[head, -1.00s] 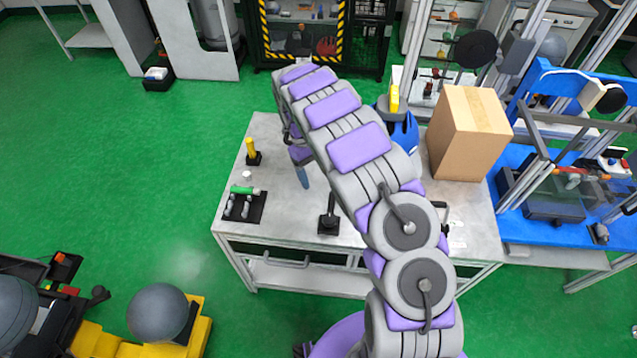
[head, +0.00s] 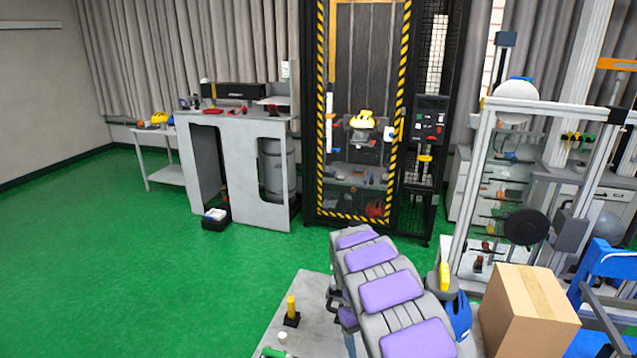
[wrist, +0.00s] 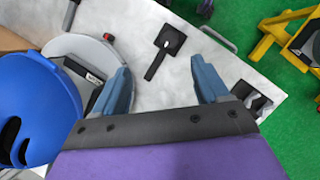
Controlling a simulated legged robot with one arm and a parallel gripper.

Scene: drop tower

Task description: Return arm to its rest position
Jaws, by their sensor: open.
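My gripper (wrist: 163,78) is open over the table (wrist: 155,92) in the wrist view. Its two blue fingers are apart with nothing between them. In the head view my arm reaches forward over the same table (head: 268,338), bent and not folded back.
A blue helmet (wrist: 40,110) is left of the fingers, beside a grey round plate (wrist: 95,58). A black square piece with a handle (wrist: 168,42) lies ahead. A cardboard box (head: 525,315) is right of my arm. The caged drop tower (head: 365,130) stands behind.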

